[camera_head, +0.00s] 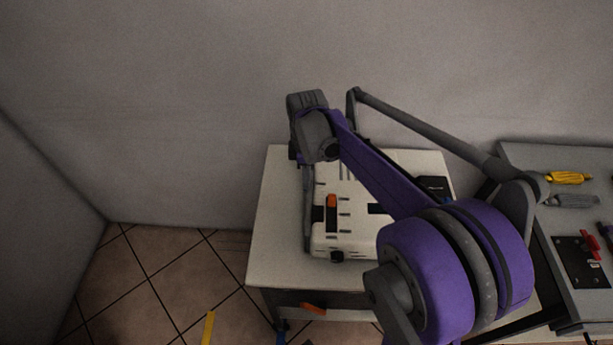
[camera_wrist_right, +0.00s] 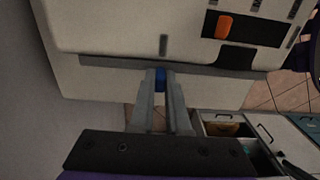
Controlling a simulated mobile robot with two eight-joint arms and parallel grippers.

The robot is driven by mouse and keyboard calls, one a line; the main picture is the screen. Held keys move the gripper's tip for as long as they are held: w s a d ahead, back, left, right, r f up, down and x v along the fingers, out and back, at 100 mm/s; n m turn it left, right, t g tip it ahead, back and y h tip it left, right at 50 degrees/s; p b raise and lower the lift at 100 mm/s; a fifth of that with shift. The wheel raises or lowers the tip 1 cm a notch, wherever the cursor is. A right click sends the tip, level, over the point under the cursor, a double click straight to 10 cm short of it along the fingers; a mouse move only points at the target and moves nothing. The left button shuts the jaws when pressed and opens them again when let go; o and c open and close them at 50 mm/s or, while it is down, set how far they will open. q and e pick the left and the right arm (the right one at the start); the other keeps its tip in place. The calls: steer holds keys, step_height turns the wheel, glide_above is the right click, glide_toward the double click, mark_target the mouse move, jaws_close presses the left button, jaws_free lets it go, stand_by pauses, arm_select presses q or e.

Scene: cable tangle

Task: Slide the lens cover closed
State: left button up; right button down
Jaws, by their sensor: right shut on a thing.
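A white boxy device (camera_head: 358,190) stands on a small white-topped table (camera_head: 272,225), partly hidden by my right arm. Its casing (camera_wrist_right: 110,28) fills the top of the right wrist view. A long dark grey slot or rail (camera_wrist_right: 110,64) runs along its side. A small blue knob (camera_wrist_right: 160,84) shows at this rail. My right gripper (camera_wrist_right: 160,76) is shut on the blue knob, one finger on each side of it. The lens cover itself cannot be told apart clearly. My left gripper is not in view.
An orange slider (camera_head: 332,201) sits in a black slot on the device's top. To the right, a grey bench (camera_head: 520,155) holds a yellow tool (camera_head: 568,177) and a red-handled part (camera_head: 590,243). The tiled floor at left is mostly clear.

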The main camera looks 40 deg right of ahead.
stand_by(0.6)
steer(key=s+a, duration=0.6)
steer(key=s, duration=0.1)
steer(key=shift+p, duration=0.45)
steer(key=shift+s, duration=0.1)
steer(key=c, duration=0.9)
jaws_free()
steer(key=shift+s+a, duration=0.1)
steer(key=shift+r, duration=0.1)
step_height(320, 180, up, 11)
steer(key=shift+f+p, duration=0.2)
steer(key=shift+p, duration=0.35)
